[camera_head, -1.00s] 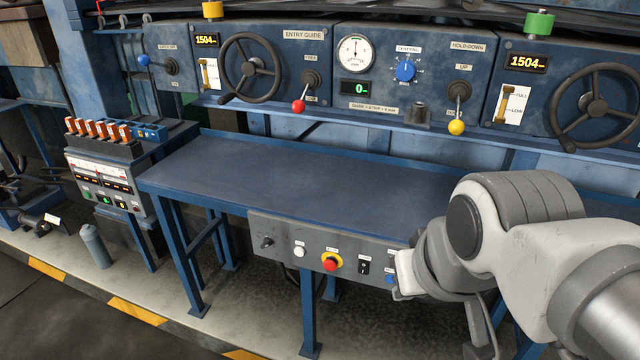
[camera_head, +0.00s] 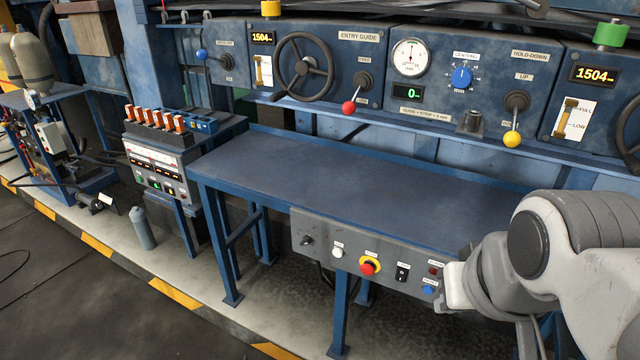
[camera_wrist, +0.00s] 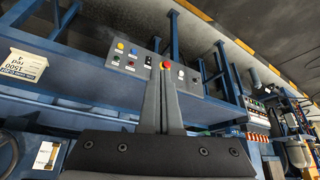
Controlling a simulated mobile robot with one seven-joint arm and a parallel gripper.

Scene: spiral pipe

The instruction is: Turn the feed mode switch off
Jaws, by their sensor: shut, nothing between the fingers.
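A grey control panel (camera_head: 320,256) hangs on the front edge of the blue bench. It carries a black knob (camera_head: 306,241) at its left end, a white button (camera_head: 337,252), a red stop button (camera_head: 369,266) on yellow, a black rocker switch (camera_head: 402,273) and a blue button (camera_head: 428,289). Labels are too small to read, so I cannot tell which is the feed mode switch. My arm hides the panel's right end. In the wrist view my gripper (camera_wrist: 166,72) is shut and empty. Its fingers overlap the panel (camera_wrist: 103,55) beside the red button, apparently short of it.
A box with orange switches (camera_head: 158,165) and a grey cylinder (camera_head: 142,228) stand left. Striped floor edging runs in front.

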